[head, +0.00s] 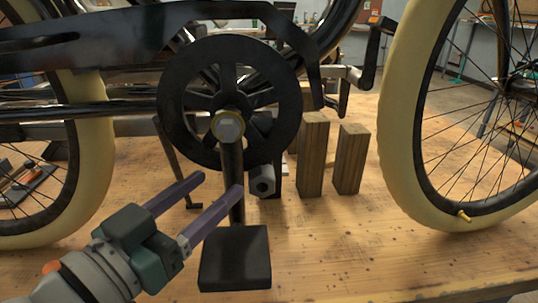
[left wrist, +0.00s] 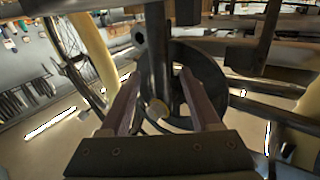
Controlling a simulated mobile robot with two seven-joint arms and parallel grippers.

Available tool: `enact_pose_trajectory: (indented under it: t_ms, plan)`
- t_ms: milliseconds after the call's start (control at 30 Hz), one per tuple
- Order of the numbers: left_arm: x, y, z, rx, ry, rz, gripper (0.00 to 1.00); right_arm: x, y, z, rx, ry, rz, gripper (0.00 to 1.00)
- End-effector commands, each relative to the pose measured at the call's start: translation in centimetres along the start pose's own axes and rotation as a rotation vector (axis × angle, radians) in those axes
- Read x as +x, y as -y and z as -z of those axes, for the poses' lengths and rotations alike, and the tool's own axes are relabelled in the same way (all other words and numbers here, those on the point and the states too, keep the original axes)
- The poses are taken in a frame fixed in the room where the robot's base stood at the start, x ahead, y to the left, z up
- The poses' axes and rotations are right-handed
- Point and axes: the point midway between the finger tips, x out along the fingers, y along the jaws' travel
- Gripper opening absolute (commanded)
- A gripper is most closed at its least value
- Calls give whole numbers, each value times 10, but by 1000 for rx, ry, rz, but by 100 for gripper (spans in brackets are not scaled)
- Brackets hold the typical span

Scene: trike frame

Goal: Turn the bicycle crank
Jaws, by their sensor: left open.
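The black chainring (head: 178,100) stands upright with a pale hub bolt (head: 228,126) at its centre. The crank arm (head: 230,160) hangs nearly straight down from the hub to a flat black pedal (head: 235,258). My left gripper (head: 219,184) comes in from the lower left with its purple fingers apart at the crank arm. In the left wrist view, the crank arm (left wrist: 157,50) shows between the two open fingers (left wrist: 158,75), with a gap on each side. Whether a finger touches it cannot be told. My right gripper is in neither view.
Wheels with cream tyres stand at the left (head: 95,170) and right (head: 400,130). Wooden blocks (head: 313,155) (head: 351,160) stand on the wooden table (head: 340,250) behind the crank. A grey nut-like part (head: 262,181) sits right of the crank arm. The table's front right is clear.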

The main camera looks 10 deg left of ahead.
Motion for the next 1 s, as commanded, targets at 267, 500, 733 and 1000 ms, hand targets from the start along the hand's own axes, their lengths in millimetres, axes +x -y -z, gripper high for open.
enact_pose_trajectory:
  t_ms: [267,500,733,1000]
  plan:
    - [35,0,-1,-1,0,0,64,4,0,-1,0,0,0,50]
    - [39,0,-1,-1,3,0,64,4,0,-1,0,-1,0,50]
    - [39,0,-1,-1,2,0,48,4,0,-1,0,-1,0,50]
    - [39,0,-1,-1,2,0,17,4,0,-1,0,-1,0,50]
